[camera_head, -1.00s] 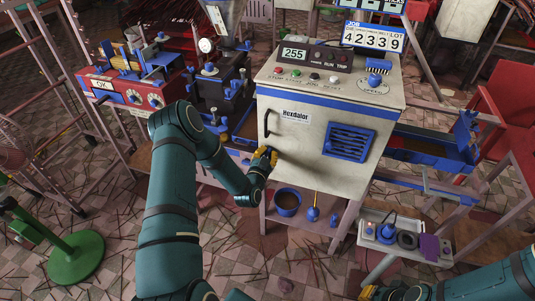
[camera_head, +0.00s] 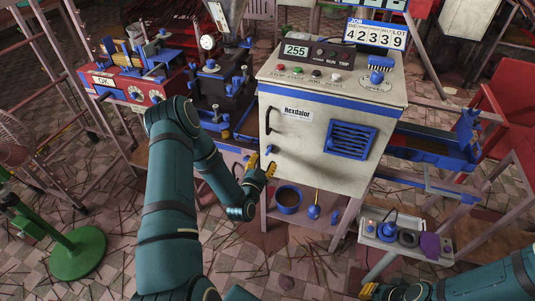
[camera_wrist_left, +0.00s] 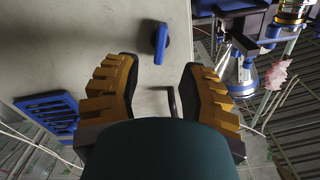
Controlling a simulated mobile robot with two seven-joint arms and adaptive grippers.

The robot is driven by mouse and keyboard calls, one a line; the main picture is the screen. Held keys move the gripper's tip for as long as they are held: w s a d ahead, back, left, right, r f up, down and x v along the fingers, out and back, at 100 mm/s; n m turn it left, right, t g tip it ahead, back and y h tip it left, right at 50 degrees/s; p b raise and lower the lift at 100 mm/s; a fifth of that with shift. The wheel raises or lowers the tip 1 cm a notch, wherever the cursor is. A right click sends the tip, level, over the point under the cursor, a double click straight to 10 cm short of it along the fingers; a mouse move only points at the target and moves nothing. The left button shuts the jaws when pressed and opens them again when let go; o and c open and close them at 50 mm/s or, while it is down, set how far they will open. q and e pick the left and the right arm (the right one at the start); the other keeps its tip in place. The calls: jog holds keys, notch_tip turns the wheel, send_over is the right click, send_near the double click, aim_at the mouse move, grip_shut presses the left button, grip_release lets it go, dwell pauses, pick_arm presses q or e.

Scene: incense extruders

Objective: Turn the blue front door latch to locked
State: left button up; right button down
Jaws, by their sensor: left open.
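The blue latch (camera_head: 269,150) is on the pale front door (camera_head: 310,150) of the Hexdalor cabinet, below the black handle (camera_head: 268,121). In the left wrist view the latch (camera_wrist_left: 160,43) runs roughly up and down the picture. My left gripper (camera_head: 262,168) is just below and in front of the latch in the head view. Its yellow fingers (camera_wrist_left: 158,80) are spread, with nothing between them, and the latch shows beyond their tips, apart from them. My right gripper (camera_head: 372,291) shows only in part at the bottom edge; its opening cannot be made out.
A blue vent (camera_head: 351,139) is to the right on the door. A blue pot (camera_head: 288,199) stands on the shelf below. A small tray table (camera_head: 405,238) is at the lower right. A red machine (camera_head: 125,85) and a black press (camera_head: 222,92) stand at the left.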

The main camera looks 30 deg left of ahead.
pick_arm(q)
jog(key=v, duration=0.5)
jog(key=shift+s, duration=0.4)
jog(key=shift+d, duration=0.1)
jog(key=s+d+f+n+g+h, duration=0.1)
jog(key=d+f+g+h, duration=0.25)
jog(key=d, duration=0.45)
jog(key=s+d+f+g+h, duration=0.1)
jog(key=d+f+g+h, duration=0.15)
jog(key=d+g, duration=0.4)
jog(key=s+d+n+g+h, duration=0.2)
jog(key=s+d+g, duration=0.3)
jog(key=s+d, duration=0.5)
jog(key=s, duration=0.3)
jog(key=shift+r+g, duration=0.25)
jog(key=shift+g, duration=0.15)
